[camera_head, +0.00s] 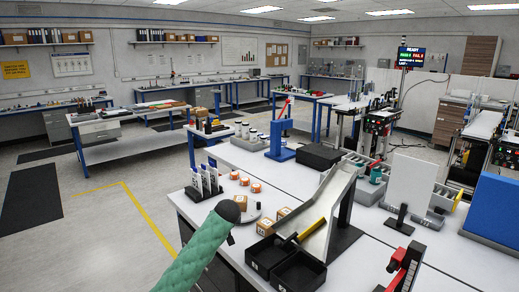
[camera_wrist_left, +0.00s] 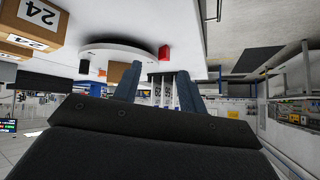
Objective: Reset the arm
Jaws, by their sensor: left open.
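My left arm (camera_head: 195,248) is green with a black joint at its upper end and reaches over the front left edge of the white workbench (camera_head: 185,204) in the head view. Its gripper is mostly hidden there. In the wrist view my left gripper (camera_wrist_left: 159,73) shows two blue-grey fingers apart with nothing held between them. A rack of upright cards shows beyond the fingers, and it stands on the bench in the head view (camera_head: 205,180). The wrist view is upside down. My right gripper is not in view.
Cardboard boxes labelled 24 (camera_wrist_left: 38,18) and a round white plate (camera_wrist_left: 95,47) are near the gripper. Black bins (camera_head: 300,273) and a metal chute (camera_head: 325,215) stand right of the arm. Open floor (camera_head: 95,235) lies left of the bench.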

